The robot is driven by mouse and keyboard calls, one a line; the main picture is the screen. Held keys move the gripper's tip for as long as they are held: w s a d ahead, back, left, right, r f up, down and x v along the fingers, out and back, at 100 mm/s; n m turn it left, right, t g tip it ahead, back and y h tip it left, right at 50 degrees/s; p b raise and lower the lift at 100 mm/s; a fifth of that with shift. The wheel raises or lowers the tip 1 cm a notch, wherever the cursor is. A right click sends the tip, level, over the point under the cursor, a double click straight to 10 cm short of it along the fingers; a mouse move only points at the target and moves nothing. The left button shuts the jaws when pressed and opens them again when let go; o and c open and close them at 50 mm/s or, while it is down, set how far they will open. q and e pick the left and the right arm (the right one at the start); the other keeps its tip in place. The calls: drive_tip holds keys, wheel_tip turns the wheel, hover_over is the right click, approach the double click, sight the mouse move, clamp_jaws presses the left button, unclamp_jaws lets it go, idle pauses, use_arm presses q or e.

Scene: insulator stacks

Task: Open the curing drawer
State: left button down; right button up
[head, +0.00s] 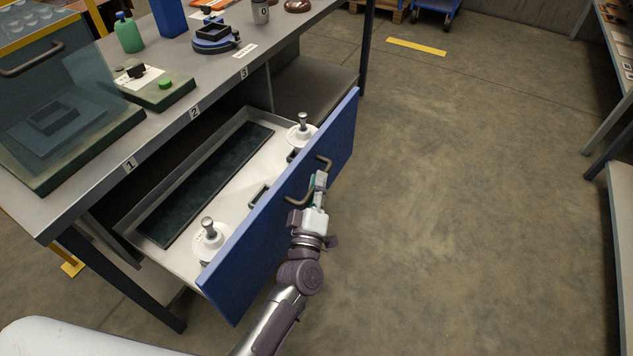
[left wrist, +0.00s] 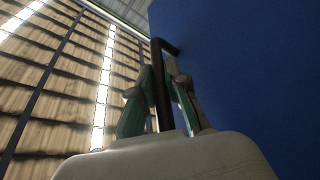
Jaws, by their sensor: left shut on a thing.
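The curing drawer has a blue front (head: 262,232) and a pale tray body (head: 255,168) with a dark recessed floor. It stands pulled out from under the grey workbench (head: 213,104), its inside exposed. A dark bar handle (head: 325,162) is on the outer side of the blue front. My left gripper (head: 318,182) is shut on the handle. In the left wrist view, the fingers sit on both sides of the handle bar (left wrist: 160,95), beside the blue drawer front (left wrist: 240,80). My right gripper is not in view.
Two white round pieces with metal knobs (head: 209,240) (head: 301,130) are in the drawer. The bench holds a green bottle (head: 129,34), a glass-fronted case (head: 60,105), a blue round device (head: 213,38) and a grey canister (head: 261,12). Floor to the right is clear (head: 460,200).

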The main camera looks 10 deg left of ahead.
use_arm(q)
drive_tip(key=c, duration=1.2)
unclamp_jaws()
drive_tip(key=v, duration=1.2)
drive_tip(key=shift+f, duration=0.1)
